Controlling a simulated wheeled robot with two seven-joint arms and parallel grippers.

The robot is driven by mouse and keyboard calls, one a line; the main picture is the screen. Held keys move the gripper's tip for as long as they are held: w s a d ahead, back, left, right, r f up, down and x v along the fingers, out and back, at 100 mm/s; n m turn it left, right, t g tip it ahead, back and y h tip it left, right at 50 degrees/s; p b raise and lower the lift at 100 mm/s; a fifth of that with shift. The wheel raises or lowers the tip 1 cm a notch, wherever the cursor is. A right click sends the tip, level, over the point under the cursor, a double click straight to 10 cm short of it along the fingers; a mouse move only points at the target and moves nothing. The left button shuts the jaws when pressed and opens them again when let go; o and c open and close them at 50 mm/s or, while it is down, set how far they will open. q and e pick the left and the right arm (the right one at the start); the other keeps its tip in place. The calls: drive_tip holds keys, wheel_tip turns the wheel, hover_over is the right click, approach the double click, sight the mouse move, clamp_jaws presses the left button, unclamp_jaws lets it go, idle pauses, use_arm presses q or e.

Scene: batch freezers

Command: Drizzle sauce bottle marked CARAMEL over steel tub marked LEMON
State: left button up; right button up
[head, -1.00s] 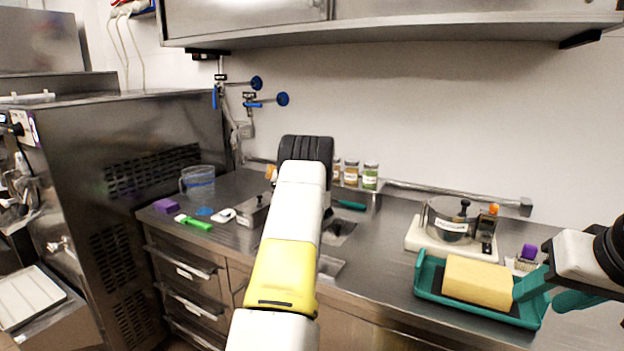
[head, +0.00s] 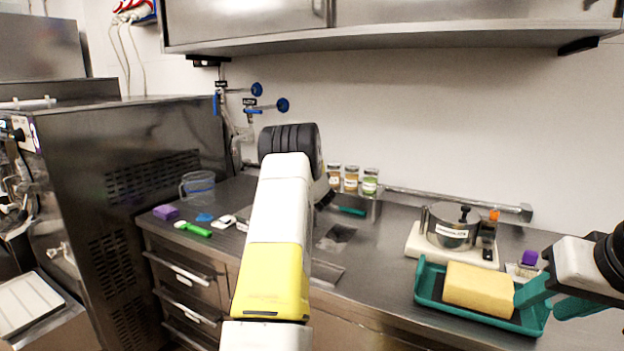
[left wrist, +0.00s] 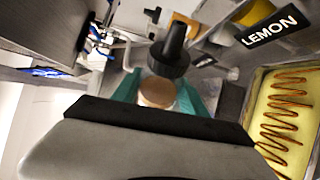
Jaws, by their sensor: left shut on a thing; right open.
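In the left wrist view my left gripper (left wrist: 158,100) has its teal fingers shut on the sauce bottle (left wrist: 157,92), which shows a tan body and a black nozzle (left wrist: 172,45). Its CARAMEL marking cannot be read. The steel tub (left wrist: 252,92) stands at the right, under a black LEMON label (left wrist: 272,26). It holds a yellow filling with a brown zigzag of sauce on top. The bottle is to the left of the tub in this view. My right gripper (head: 548,298) is open at the right.
A teal tray (head: 430,290) with a yellow block (head: 480,288) lies close to the right gripper. A lidded steel pot (head: 452,228) stands behind it on a white scale. Several spice jars (head: 351,179) stand at the wall. A measuring jug (head: 198,186) stands at the left.

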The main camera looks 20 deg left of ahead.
use_arm(q)
drive_tip(key=shift+r+n+h, duration=0.7)
drive_tip(key=shift+r+n, duration=0.65)
drive_tip(key=shift+n, duration=0.25)
drive_tip(key=shift+r+g, duration=0.1)
drive_tip(key=shift+g, duration=0.2)
drive_tip(key=shift+r+n, duration=0.25)
drive_tip(key=shift+n, duration=0.05)
drive_tip(key=r+n+h, duration=0.1)
drive_tip(key=n+h, duration=0.1)
drive_tip(key=shift+r+n, duration=0.4)
